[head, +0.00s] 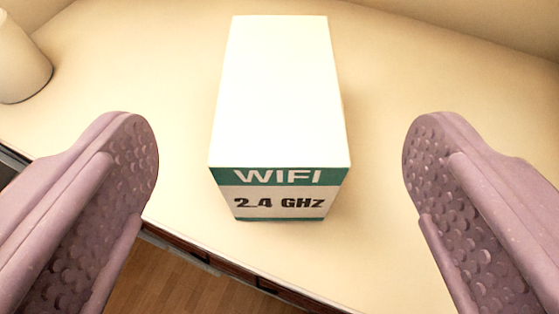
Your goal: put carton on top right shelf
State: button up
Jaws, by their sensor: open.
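The carton (280,95) is a white box with a teal-banded near face that reads "WIFI" and "2.4 GHz". It stands on a cream-coloured surface (420,110) in the middle of the head view, close to the front edge. My gripper (281,150) is open, with one mauve, bumpy finger to the left of the carton and the other to the right. There is a clear gap between the carton and each finger in the picture. Nothing is held. The top right shelf cannot be made out in this view.
A pale rounded object (20,55) stands at the far left of the surface. The surface's front edge runs below the carton, with wooden floor (165,275) beyond it at the bottom. The surface to the right of the carton is clear.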

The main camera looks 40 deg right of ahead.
jog(key=shift+b+v, duration=0.35)
jog(key=shift+v, duration=1.9)
jog(key=w+a+f+n+t+y, duration=0.1)
jog(key=w+a+f+n+y, duration=0.2)
jog(key=a, duration=0.6)
jog(key=w+a+f+n+t+y, duration=0.1)
jog(key=w+a+n+y, duration=0.1)
jog(key=w+a, duration=0.45)
jog(key=s+a+r+n+t+y, duration=0.1)
jog(key=a+r+n+t+y, duration=0.2)
jog(key=a+r, duration=1.1)
jog(key=shift+s+a+r+y, duration=0.2)
jog(key=shift+a+r+y, duration=0.15)
jog(key=shift+a, duration=0.45)
